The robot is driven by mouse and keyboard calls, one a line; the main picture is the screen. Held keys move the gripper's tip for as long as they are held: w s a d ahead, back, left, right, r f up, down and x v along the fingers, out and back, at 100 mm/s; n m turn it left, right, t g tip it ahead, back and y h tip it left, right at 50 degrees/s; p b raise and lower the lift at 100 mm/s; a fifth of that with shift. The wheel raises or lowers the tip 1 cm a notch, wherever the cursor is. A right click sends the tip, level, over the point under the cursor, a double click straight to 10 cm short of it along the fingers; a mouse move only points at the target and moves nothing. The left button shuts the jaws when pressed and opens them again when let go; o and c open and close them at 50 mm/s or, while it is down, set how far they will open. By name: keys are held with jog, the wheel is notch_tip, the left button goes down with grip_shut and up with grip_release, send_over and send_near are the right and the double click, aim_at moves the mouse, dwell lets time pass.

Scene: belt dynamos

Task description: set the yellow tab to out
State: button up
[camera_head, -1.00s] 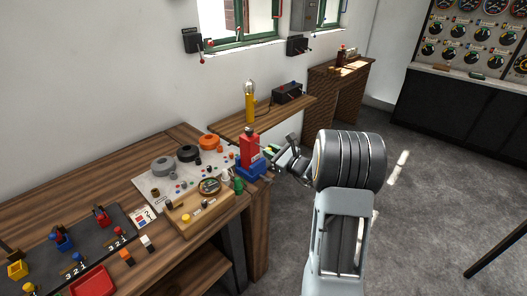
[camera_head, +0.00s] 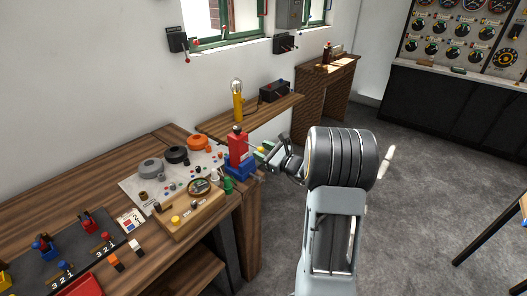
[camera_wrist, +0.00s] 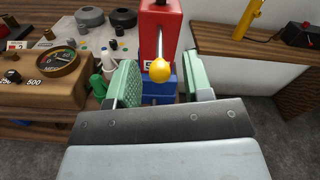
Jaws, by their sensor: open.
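The yellow tab looks like a round yellow knob (camera_wrist: 159,70) on the end of a thin metal rod. The rod sticks out toward me from an upright red block (camera_wrist: 172,30) on a blue base (camera_wrist: 153,88). In the head view the red block (camera_head: 238,145) and blue base (camera_head: 240,169) stand at the right edge of the workbench. My gripper (camera_wrist: 160,64) is open, with one green pad left of the knob and one right of it, both apart from it. In the head view my gripper (camera_head: 266,152) is just right of the red block.
A wooden board with a round meter (camera_wrist: 58,62) lies left of the gripper, with small green and white bottles between. A shelf (camera_head: 262,122) behind holds a yellow lamp (camera_head: 238,104) and a black box (camera_head: 274,91).

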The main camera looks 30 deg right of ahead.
jog(key=b+v, duration=0.2)
jog(key=v, duration=1.1)
jog(key=shift+s, duration=0.3)
jog(key=shift+d, duration=0.1)
jog(key=s+a+f+n+g+h, duration=0.2)
jog(key=s+a+f+n+g, duration=0.65)
jog(key=a+n+g, duration=0.4)
jog(key=s+a+r+n+h, duration=0.3)
jog(key=a+r+n+h, duration=0.2)
jog(key=n, duration=1)
jog(key=a+r, duration=0.1)
jog(key=a, duration=0.2)
jog(key=shift+s+r+n+h, duration=0.3)
jog(key=shift+s+r+n, duration=0.05)
jog(key=shift+r, duration=0.05)
